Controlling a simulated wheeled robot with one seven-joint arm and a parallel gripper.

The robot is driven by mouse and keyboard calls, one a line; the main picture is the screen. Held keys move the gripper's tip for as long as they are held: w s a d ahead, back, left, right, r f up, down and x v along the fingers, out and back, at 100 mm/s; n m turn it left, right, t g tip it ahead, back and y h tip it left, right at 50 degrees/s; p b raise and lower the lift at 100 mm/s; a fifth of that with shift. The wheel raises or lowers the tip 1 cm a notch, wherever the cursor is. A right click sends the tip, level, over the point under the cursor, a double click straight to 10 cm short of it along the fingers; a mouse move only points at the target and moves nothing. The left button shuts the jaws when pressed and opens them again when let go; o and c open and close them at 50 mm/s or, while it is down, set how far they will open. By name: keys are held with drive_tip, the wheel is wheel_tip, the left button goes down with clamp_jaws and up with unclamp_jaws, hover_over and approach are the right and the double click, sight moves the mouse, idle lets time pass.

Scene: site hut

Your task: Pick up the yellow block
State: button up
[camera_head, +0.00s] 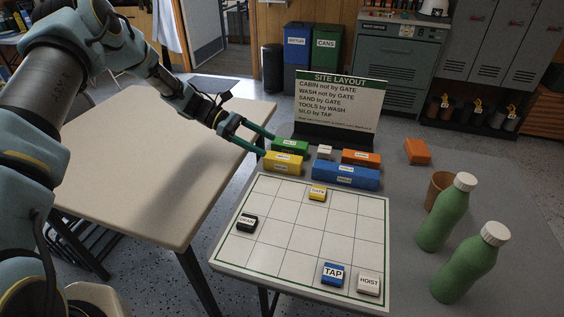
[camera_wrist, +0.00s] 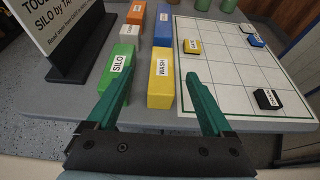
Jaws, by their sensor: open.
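The yellow block (camera_head: 283,162), labelled WASH, lies on the grey table at the near left of a group of coloured blocks. In the wrist view the yellow block (camera_wrist: 160,92) appears between my two fingers, lengthwise away from the camera. My gripper (camera_head: 269,146) is open and empty, with its fingertips just left of the yellow and green blocks. In the wrist view my gripper (camera_wrist: 160,70) shows its left finger overlapping the green block and its right finger over the grey table beside the board. I cannot tell the exact height of the fingers above the blocks.
The green SILO block (camera_head: 290,146) lies close beside the yellow one. A blue block (camera_head: 345,176), orange block (camera_head: 361,157) and white block (camera_head: 324,152) are nearby. The sign (camera_head: 340,105) stands behind. The gridded board (camera_head: 290,240) holds several small tiles, one yellow. Green bottles (camera_head: 447,215) stand right.

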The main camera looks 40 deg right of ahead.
sight(283, 157)
drive_tip(key=x, duration=0.2)
drive_tip(key=shift+s+d+p, duration=0.1)
drive_tip(key=shift+s+p, duration=0.2)
drive_tip(key=p+x, duration=0.1)
drive_tip(key=x, duration=0.2)
drive_tip(key=p+x, duration=0.1)
drive_tip(key=x, duration=0.1)
drive_tip(key=shift+s+f+p, duration=0.15)
drive_tip(key=shift+f+p, duration=0.2)
drive_tip(key=shift+f, duration=0.35)
clamp_jaws()
